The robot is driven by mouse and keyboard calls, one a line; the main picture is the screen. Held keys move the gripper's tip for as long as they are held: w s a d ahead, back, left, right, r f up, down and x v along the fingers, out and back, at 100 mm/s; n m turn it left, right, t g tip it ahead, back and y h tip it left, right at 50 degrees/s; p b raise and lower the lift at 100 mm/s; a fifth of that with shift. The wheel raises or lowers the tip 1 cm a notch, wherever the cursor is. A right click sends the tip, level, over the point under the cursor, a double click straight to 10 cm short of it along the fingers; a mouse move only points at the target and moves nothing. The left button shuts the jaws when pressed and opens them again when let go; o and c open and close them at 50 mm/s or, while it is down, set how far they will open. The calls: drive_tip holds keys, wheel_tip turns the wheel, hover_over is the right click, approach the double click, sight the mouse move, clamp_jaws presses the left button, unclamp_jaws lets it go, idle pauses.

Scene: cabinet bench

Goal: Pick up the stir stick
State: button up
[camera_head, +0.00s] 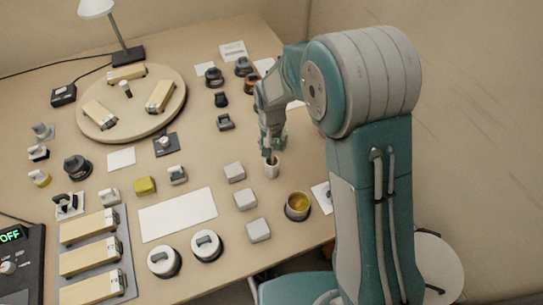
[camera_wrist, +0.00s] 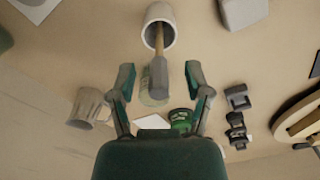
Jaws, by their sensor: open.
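The stir stick (camera_wrist: 159,66) has a tan shaft and a thicker grey end. Its shaft stands in a small white cup (camera_wrist: 160,22), and its grey end lies between my fingers in the wrist view. My gripper (camera_wrist: 161,82) is open, with one finger on each side of the grey end and a visible gap to each.
A yellow-filled bowl (camera_head: 298,206) and several pale blocks (camera_head: 245,199) stand nearer the front. A round turntable (camera_head: 150,121) holds wooden blocks at the left. In the wrist view, a grey cup (camera_wrist: 88,107) and a green-topped jar (camera_wrist: 182,117) lie beyond the fingers.

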clamp_jaws()
